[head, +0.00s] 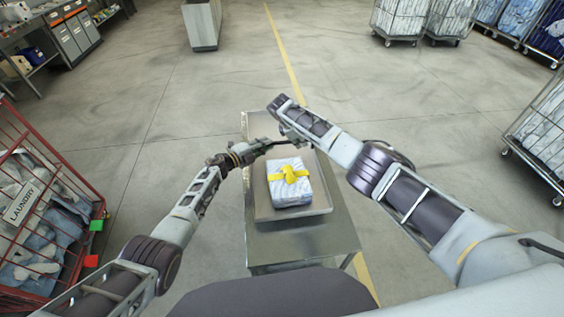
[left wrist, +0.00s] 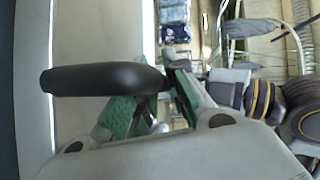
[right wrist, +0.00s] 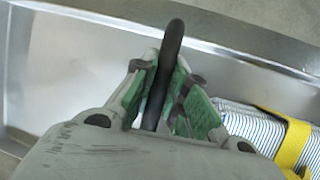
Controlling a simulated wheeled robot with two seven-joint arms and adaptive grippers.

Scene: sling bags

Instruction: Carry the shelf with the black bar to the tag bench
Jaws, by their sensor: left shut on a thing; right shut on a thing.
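A metal shelf-like stand (head: 300,243) is in front of me in the head view. On it is a shallow metal tray (head: 262,208) carrying a blue-and-white striped bundle (head: 289,192) with a yellow strap (head: 289,174). The black bar runs along the tray's far side; it shows in the left wrist view (left wrist: 100,80) and right wrist view (right wrist: 170,65). My left gripper (head: 250,152) is shut on the bar from the left. My right gripper (head: 292,137) is shut on it from the right. I cannot tell which bench is the tag bench.
A red laundry cage (head: 50,200) with cloth stands close at the left. A workbench with drawers (head: 75,35) is at the far left, and a grey cabinet (head: 202,25) at the back. Wire cages of linen (head: 400,15) are at the back right. The floor beyond the stand is clear.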

